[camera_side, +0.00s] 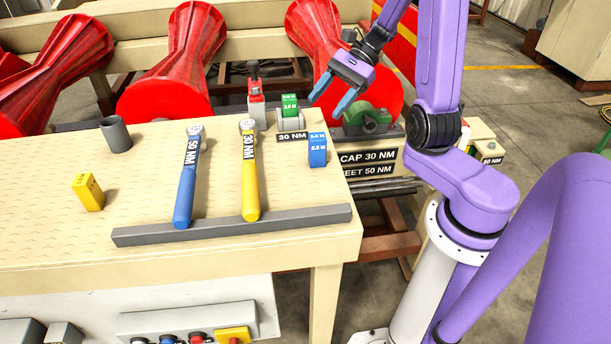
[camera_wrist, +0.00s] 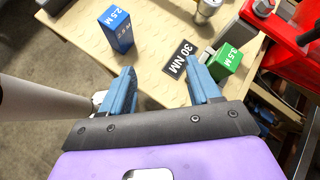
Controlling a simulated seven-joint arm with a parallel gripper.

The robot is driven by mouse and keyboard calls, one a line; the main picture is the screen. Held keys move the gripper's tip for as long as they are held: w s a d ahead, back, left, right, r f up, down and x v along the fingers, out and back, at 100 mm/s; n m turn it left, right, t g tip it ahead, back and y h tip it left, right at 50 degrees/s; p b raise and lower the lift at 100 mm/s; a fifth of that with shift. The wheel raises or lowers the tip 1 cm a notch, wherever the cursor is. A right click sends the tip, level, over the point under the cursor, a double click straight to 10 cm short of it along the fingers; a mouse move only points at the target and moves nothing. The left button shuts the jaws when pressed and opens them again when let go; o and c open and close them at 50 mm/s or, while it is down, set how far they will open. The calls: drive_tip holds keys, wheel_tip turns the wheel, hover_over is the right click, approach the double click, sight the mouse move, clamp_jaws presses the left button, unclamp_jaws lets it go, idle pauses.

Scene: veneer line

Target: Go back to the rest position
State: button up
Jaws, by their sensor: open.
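My gripper (camera_side: 333,93) is open and empty, with blue fingers. In the side view it is raised above the right end of the workbench, near the green block (camera_side: 290,105) and the blue block (camera_side: 317,150). In the wrist view my gripper (camera_wrist: 160,90) points down toward the bench, its two fingers wide apart with nothing between them. The blue block (camera_wrist: 117,30) stands upright beyond the left finger. The green block (camera_wrist: 224,62) is beyond the right finger. A black "30 NM" label (camera_wrist: 179,59) lies between them.
A blue "50 NM" wrench (camera_side: 186,185) and a yellow "30 NM" wrench (camera_side: 249,185) lean over a grey bar on the bench (camera_side: 140,185). A yellow block (camera_side: 88,192) and a grey cup (camera_side: 116,133) stand at left. Red rollers (camera_side: 180,65) are behind. A green clamp-like part (camera_side: 367,119) is below my gripper.

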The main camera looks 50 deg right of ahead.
drive_tip(key=s+a+n+g+h, duration=0.1)
drive_tip(key=s+a+n+h, duration=0.3)
drive_tip(key=s+n, duration=0.6)
drive_tip(key=s+a+n+g+h, duration=0.1)
drive_tip(key=s+a+n+h, duration=0.4)
drive_tip(key=n, duration=1.5)
drive_tip(key=shift+s+a+f, duration=0.15)
drive_tip(key=shift+s+a, duration=1.75)
drive_tip(key=shift+s, duration=0.6)
